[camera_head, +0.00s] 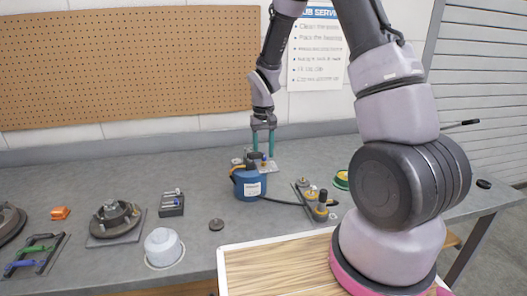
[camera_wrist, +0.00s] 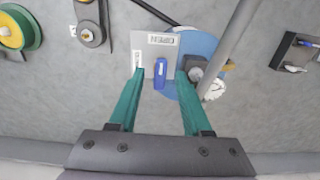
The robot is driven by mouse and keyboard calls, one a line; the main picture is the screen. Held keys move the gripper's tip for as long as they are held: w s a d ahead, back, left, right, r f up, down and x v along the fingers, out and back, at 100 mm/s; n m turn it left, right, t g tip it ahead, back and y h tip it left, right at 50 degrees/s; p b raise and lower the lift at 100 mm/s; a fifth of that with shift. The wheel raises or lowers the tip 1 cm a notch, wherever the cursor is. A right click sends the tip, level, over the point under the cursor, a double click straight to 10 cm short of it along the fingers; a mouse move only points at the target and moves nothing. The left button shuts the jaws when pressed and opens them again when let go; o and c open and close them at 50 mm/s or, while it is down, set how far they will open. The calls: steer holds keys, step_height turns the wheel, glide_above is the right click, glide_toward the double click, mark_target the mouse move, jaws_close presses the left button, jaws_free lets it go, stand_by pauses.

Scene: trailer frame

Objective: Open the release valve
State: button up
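A blue lever (camera_wrist: 160,75), which looks like the release valve's handle, stands on a light grey plate (camera_wrist: 148,44) in the wrist view. The plate has an "OPEN" label (camera_wrist: 163,40) at its far edge and a second label, too small to read, at its left. The blue round pump (camera_wrist: 200,47) is beside the plate; it also shows in the head view (camera_head: 249,190). My gripper (camera_head: 263,154) points down over the plate behind the pump. Its green fingers (camera_wrist: 160,71) are open, one on each side of the lever in the picture. Whether they touch it I cannot tell.
A gauge (camera_wrist: 215,90) and a grey bar (camera_wrist: 235,40) are close to the right finger. A dark hose runs from the pump to a small fixture (camera_head: 318,203). A black tray (camera_head: 171,204) and a white-capped part (camera_head: 163,247) sit left on the grey bench (camera_head: 110,185).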

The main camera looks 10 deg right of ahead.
step_height(320, 180, up, 11)
stand_by(0.7)
steer(key=shift+f, duration=0.1)
steer(key=s+d+r+m+t+y, duration=0.1)
steer(key=s+d+r, duration=0.1)
steer(key=s+r, duration=0.35)
steer(key=s+d+r+m+t, duration=0.1)
steer(key=s+d+r+t, duration=0.1)
steer(key=r, duration=0.6)
steer(key=s+d+r+m+t, duration=0.1)
steer(key=s+r+t, duration=0.1)
steer(key=s, duration=0.5)
steer(key=s+d+r+m+t+y, duration=0.1)
steer(key=s+d+r+t, duration=0.1)
steer(key=s+r, duration=0.3)
steer(key=s, duration=0.2)
steer(key=shift+s, duration=0.3)
